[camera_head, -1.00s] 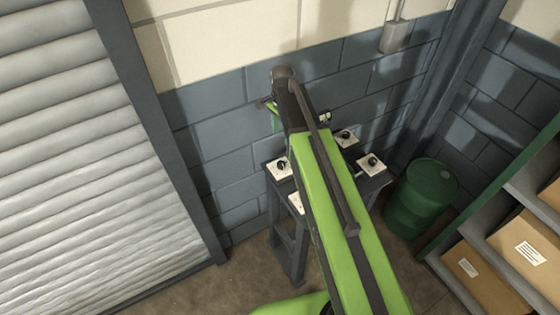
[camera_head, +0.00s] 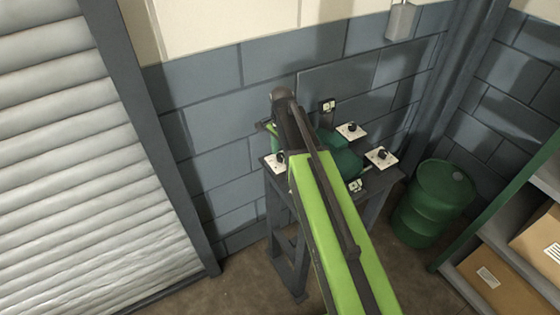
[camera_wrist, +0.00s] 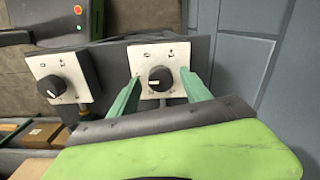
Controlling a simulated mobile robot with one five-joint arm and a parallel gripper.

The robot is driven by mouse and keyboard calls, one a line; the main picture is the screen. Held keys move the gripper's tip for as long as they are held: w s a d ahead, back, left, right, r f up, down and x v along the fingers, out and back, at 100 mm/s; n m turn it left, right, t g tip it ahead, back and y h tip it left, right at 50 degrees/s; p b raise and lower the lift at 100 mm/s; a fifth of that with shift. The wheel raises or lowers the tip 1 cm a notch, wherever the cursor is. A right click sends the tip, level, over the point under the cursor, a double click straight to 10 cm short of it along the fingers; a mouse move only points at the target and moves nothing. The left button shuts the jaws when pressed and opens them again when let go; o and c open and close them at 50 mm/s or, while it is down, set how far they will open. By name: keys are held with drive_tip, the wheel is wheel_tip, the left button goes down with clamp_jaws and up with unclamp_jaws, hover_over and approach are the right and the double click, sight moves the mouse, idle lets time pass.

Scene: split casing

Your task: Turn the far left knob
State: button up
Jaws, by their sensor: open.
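The far left knob (camera_head: 281,156) is black on a white plate at the left end of the dark stand, partly hidden by my arm. In the wrist view a black knob (camera_wrist: 160,78) on a white plate lies between the two green fingers of my gripper (camera_wrist: 160,76), which is open around it. It appears to be the same far left knob. I cannot tell whether the fingers touch it. In the head view my forearm covers most of the gripper.
Other knobs on white plates sit at the far right (camera_head: 351,129) and near right (camera_head: 382,155) of the stand. Another knob (camera_wrist: 48,87) shows left in the wrist view. A green casing (camera_head: 342,158) stands mid-stand. A green barrel (camera_head: 434,203) is at right.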

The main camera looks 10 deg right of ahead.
clamp_jaws()
drive_tip(key=shift+a, duration=0.15)
idle(0.4)
drive_tip(key=shift+n, duration=0.3)
